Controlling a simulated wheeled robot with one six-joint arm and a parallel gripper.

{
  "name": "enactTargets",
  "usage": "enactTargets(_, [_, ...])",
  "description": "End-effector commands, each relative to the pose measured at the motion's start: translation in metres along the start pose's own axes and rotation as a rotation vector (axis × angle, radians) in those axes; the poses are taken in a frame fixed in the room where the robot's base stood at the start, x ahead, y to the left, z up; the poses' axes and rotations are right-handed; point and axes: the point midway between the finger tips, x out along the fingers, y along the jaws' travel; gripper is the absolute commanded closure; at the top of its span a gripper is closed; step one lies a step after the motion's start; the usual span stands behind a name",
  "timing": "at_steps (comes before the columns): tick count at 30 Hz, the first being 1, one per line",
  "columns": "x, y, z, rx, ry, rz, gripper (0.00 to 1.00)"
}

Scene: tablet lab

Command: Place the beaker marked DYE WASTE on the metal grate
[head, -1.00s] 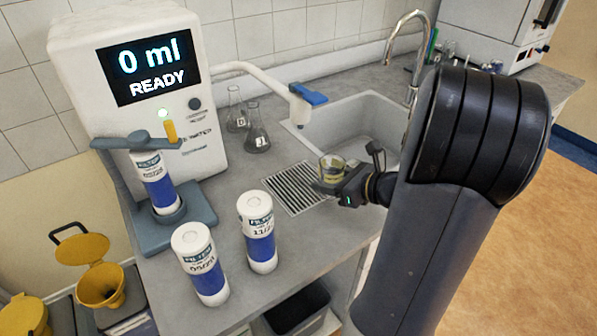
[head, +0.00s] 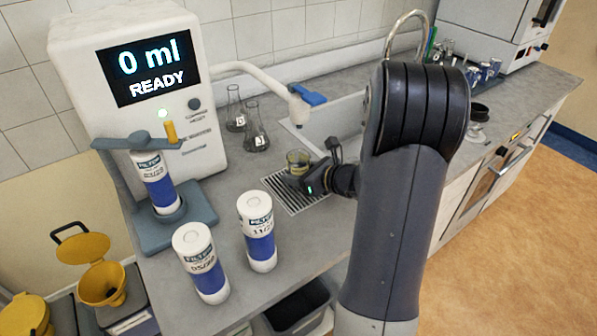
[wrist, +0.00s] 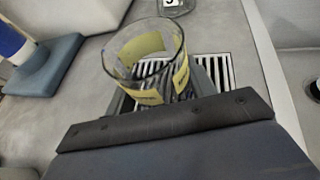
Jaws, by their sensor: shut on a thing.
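My gripper (head: 300,180) is shut on a glass beaker (head: 298,158) with a yellow label. The label's words are too small to read. In the head view the beaker is over the far part of the metal grate (head: 279,189), and I cannot tell whether it touches it. In the wrist view the beaker (wrist: 150,58) stands in front of my gripper (wrist: 150,98), with the slats of the grate (wrist: 215,68) showing behind and through it. The beaker looks upright. The gripper hides part of the grate.
A white dispenser (head: 120,40) stands left, holding a filter cartridge. Two loose cartridges (head: 202,262) (head: 257,232) stand near the front edge. Two flasks (head: 256,135) (head: 235,110) stand behind the grate.

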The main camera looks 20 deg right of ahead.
Motion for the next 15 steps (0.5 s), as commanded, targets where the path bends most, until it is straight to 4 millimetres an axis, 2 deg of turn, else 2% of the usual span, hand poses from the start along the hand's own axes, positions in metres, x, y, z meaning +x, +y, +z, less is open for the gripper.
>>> enactTargets(8, [0.0014,-0.0001,-0.0036,0.0,-0.001,0.0,0.74])
enactTargets(9, [0.0011,-0.0001,-0.0028,0.0,-0.001,0.0,0.46])
enactTargets(15, [0.0008,-0.0001,-0.0021,0.0,0.0,0.0,0.3])
